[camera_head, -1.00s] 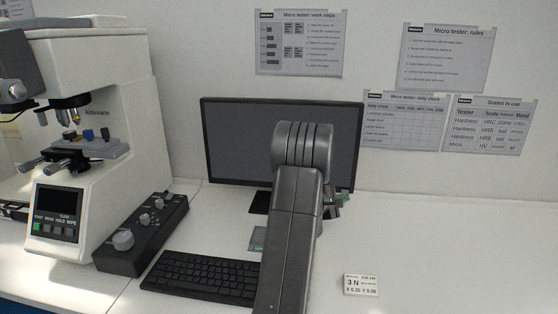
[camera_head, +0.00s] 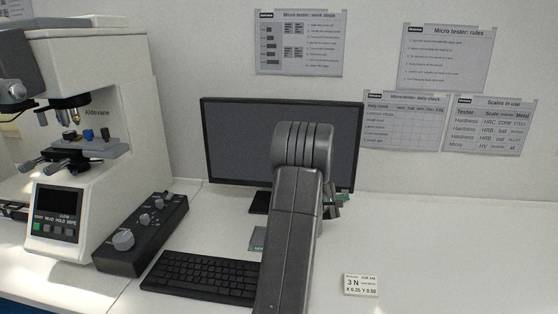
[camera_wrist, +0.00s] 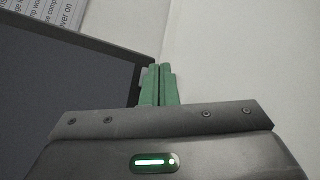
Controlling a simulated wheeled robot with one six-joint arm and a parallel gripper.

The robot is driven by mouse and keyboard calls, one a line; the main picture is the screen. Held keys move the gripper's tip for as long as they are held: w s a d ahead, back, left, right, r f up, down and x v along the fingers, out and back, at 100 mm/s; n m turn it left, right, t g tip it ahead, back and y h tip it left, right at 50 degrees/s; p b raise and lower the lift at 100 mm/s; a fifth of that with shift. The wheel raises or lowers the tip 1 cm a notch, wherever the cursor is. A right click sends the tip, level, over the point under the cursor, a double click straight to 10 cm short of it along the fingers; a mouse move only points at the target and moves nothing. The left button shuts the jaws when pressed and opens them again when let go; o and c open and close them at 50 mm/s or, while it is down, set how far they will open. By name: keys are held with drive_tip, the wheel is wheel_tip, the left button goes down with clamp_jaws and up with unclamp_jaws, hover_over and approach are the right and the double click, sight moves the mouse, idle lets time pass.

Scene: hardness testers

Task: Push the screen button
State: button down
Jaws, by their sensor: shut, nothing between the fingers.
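The monitor (camera_head: 240,140) stands on the bench against the wall, its screen dark. No separate screen button can be made out; the monitor's lower right part is partly hidden behind my arm. My gripper (camera_head: 342,198) is near the monitor's lower right corner, mostly hidden by my arm. In the wrist view my gripper's green fingers (camera_wrist: 158,68) are shut and empty, close to the edge of the dark monitor (camera_wrist: 70,85). I cannot tell whether the fingertips touch the monitor.
A microscope-like tester (camera_head: 80,130) stands at the left, with a black control box (camera_head: 140,236) beside it. A keyboard (camera_head: 200,276) lies in front of the monitor. A small label card (camera_head: 361,285) lies at the right. The bench right of my arm is otherwise clear.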

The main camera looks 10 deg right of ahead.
drive_tip(key=shift+w, duration=0.15)
drive_tip(key=shift+w+d+b, duration=0.1)
drive_tip(key=shift+w+b, duration=0.2)
drive_tip(key=shift+b, duration=0.25)
drive_tip(key=shift+w+d+b, duration=0.1)
drive_tip(key=shift+w+b, duration=0.25)
drive_tip(key=shift+b, duration=0.05)
idle(0.5)
drive_tip(key=shift+s, duration=0.1)
drive_tip(key=shift+s+a+b, duration=0.2)
drive_tip(key=shift+s+b, duration=0.5)
drive_tip(key=shift+b, duration=0.3)
